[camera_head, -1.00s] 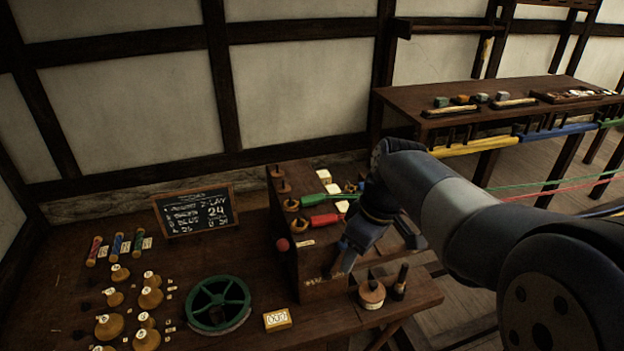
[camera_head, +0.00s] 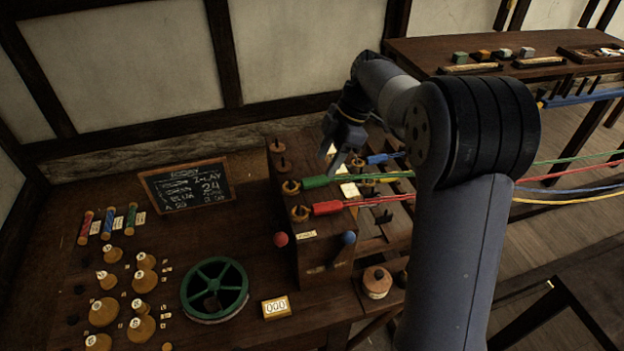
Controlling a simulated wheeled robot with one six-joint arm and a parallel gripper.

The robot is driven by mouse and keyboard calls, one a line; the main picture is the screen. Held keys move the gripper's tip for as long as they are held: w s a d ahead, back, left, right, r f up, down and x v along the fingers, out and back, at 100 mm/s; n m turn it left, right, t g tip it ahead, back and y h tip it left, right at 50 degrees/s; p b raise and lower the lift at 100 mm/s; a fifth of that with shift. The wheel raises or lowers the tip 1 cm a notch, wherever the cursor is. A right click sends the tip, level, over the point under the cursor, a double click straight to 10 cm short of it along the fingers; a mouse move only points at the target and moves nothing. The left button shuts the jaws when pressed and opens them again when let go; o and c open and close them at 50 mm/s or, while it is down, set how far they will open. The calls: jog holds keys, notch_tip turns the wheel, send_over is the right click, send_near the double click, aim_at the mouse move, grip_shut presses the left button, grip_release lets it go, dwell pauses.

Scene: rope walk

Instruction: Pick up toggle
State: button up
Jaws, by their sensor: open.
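Several coloured handle-like pieces that look like toggles lie by the wooden headstock (camera_head: 316,250). The green toggle (camera_head: 317,182) and the red toggle (camera_head: 327,207) lie near the brass-coloured rings on its top, with cords running off to the right. Which one is meant I cannot tell. My gripper (camera_head: 336,164) is open and points down above the headstock, just behind the green toggle in the picture. I see nothing between its fingers.
Coloured cords (camera_head: 560,188) stretch right. Another table (camera_head: 430,52) stands behind. My arm hides part of the bench.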

aim_at(317, 177)
jog(key=shift+p+x, duration=0.9)
jog(key=shift+x, duration=1.95)
jog(key=shift+w+a, duration=0.1)
jog(key=shift+w, duration=0.05)
jog(key=c, duration=0.9)
